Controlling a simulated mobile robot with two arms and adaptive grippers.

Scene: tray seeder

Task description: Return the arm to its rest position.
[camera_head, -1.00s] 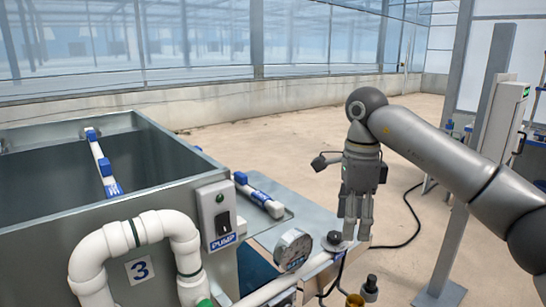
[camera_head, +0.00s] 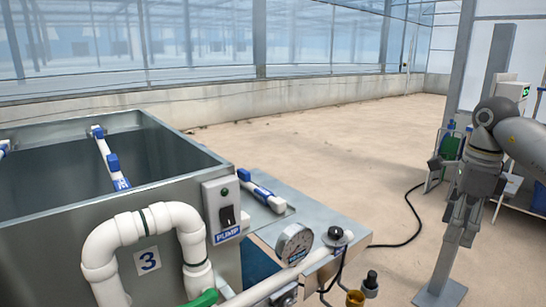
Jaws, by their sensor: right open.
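My right gripper (camera_head: 460,222) hangs at the right of the head view, fingers pointing down, in front of the grey post. It is open and nothing shows between its fingers. My right arm comes in from the right edge. The gripper is well to the right of the seeder's metal side plate and apart from it. My left gripper is not in view.
A metal tank (camera_head: 150,200) marked 3 fills the left, with white piping (camera_head: 140,225), a pump switch box (camera_head: 224,210) and a pressure gauge (camera_head: 294,244). A grey post (camera_head: 447,270) stands at right. The sandy floor behind is open.

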